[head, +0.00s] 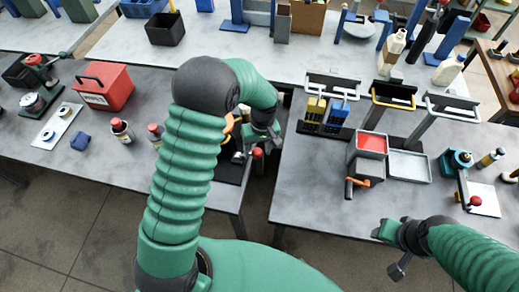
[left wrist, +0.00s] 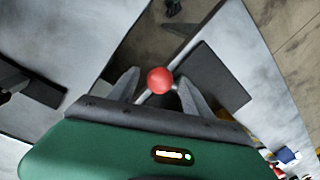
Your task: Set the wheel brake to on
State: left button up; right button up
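A lever with a red ball knob (head: 258,153) stands at the right end of the left table, by a dark base plate (head: 232,172). The red knob (left wrist: 160,80) also shows in the left wrist view, on a thin pale rod, between my left gripper's fingers. My left gripper (head: 262,146) is at the knob in the head view. Its two fingers (left wrist: 158,86) are spread with gaps on both sides of the knob. An orange part (head: 228,128) is mostly hidden behind my left arm. My right gripper (head: 388,246) hangs before the right table; its finger spacing is unclear.
A red toolbox (head: 105,88) and red-capped bottles (head: 122,132) stand on the left table. The right table holds a red-filled container (head: 371,146), a grey tray (head: 408,165) and several handled racks (head: 333,88). A narrow gap separates the tables.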

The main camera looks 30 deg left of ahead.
pick_arm(q)
jog(key=shift+w+a+f, duration=0.1)
jog(key=shift+a+f, duration=0.05)
jog(key=shift+a, duration=0.3)
jog(key=shift+w+a+f, duration=0.1)
jog(key=shift+a, duration=0.35)
jog(key=c, duration=0.4)
jog(key=shift+d, duration=0.1)
jog(key=shift+c, duration=1.2)
jog(key=shift+s+d+r, duration=0.15)
jog(key=shift+d+r, duration=0.05)
jog(key=shift+d, duration=0.7)
jog(key=c, duration=0.5)
jog(key=shift+s+d+r, duration=0.1)
jog(key=shift+d, duration=0.2)
grip_shut()
jog(key=shift+s, duration=0.1)
jog(key=shift+s+a, duration=0.1)
jog(key=shift+a, duration=0.2)
pick_arm(e)
jog(key=shift+s+a+r, duration=0.15)
jog(key=shift+a, duration=0.25)
